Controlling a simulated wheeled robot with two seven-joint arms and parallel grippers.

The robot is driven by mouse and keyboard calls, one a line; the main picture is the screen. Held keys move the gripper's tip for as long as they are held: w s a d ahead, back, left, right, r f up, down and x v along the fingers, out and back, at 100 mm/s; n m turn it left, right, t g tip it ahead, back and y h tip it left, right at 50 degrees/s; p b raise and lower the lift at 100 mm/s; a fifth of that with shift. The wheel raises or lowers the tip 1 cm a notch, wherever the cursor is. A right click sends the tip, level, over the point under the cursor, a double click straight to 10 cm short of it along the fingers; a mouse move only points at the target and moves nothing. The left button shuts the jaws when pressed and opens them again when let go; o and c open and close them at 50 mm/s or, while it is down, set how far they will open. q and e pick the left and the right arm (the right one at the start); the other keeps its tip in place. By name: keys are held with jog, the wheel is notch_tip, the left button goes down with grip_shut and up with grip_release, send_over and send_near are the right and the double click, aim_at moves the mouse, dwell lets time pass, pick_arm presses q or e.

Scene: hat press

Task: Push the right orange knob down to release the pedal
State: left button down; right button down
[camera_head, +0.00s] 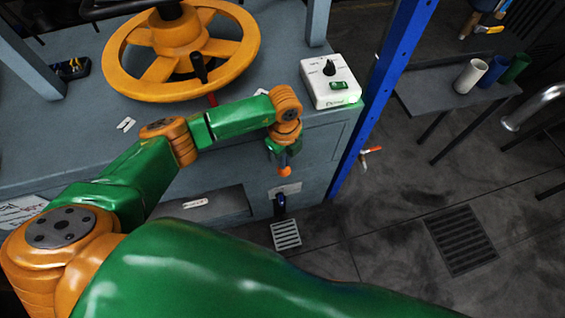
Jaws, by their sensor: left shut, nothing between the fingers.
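My left gripper (284,164) is at the end of the green and orange arm, pointing down at the front face of the grey press bench (325,145). It is shut and small in view, with nothing seen held. A small orange tip (285,172) shows at its lower end; I cannot tell whether this is the knob or part of the gripper, or whether they touch. Below it are a dark blue lever (280,205) and a slatted metal pedal (286,235) near the floor. My right gripper is out of view.
A large orange handwheel (240,50) and a white control box (332,82) with a black dial are on the bench. A blue post (382,85) stands right of the bench. A side table (440,98) holds cups.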

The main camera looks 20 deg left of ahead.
pick_arm(q)
jog(key=shift+f+b, duration=1.5)
jog(key=shift+f, duration=0.5)
jog(key=shift+r, duration=0.1)
notch_tip(320, 180, up, 8)
jog(key=p, duration=0.8)
jog(key=shift+r, duration=0.2)
jog(key=shift+f, duration=0.15)
